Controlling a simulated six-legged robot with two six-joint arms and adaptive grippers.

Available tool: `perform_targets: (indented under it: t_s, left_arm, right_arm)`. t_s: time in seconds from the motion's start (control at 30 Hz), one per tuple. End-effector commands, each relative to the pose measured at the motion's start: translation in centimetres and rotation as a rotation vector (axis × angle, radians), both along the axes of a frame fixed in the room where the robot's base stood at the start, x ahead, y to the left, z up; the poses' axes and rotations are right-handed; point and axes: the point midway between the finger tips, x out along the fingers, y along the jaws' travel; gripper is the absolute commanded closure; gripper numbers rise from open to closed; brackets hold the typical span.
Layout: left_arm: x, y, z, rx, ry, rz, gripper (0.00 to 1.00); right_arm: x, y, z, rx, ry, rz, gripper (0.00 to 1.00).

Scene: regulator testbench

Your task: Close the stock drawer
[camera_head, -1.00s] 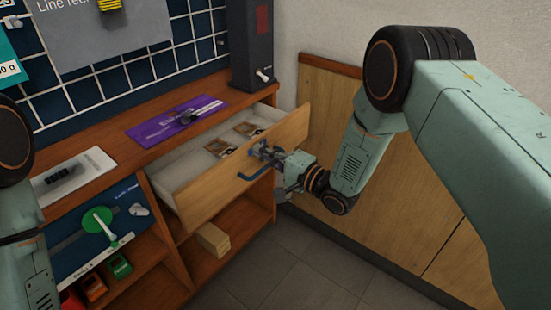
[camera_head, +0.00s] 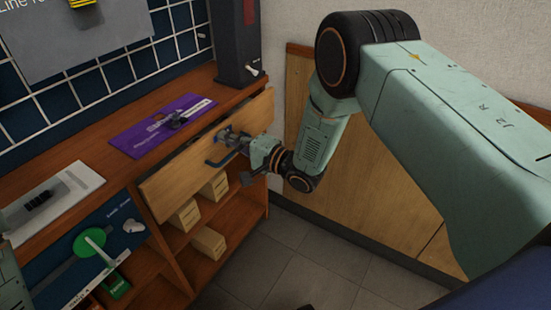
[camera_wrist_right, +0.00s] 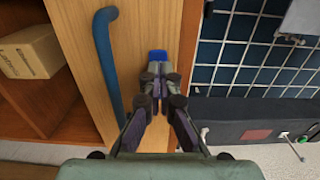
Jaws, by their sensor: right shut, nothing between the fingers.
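The stock drawer's wooden front (camera_head: 175,180) sits close against the cabinet, just under the worktop edge. Its inside is hidden in the head view, and I cannot tell whether it is fully flush. The drawer has a dark blue bar handle (camera_head: 222,158), which also shows in the right wrist view (camera_wrist_right: 107,60). My right gripper (camera_head: 232,137) is shut and empty at the drawer front, beside the handle and not around it. In the right wrist view its fingertips (camera_wrist_right: 160,72) meet over the wood; contact is hard to judge. My left gripper is out of view.
Light boxes (camera_head: 208,242) stand on the shelves below the drawer. A purple card (camera_head: 150,135) lies on the worktop (camera_head: 115,165). A dark upright unit (camera_head: 236,45) stands at the worktop's back right corner. The tiled floor (camera_head: 300,265) in front is clear.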

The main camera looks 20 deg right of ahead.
Motion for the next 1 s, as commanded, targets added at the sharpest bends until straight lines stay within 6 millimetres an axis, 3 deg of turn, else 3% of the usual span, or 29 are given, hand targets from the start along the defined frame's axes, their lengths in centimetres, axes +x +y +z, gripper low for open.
perform_targets:
  t_s: [0.4,1.0]
  left_arm:
    - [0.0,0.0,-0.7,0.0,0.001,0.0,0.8]
    - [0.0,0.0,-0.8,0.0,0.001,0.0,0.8]
  right_arm:
    - [1.5,1.2,0.0,0.0,-0.002,0.0,1.0]
    - [2.2,1.7,0.3,0.0,-0.008,0.001,1.0]
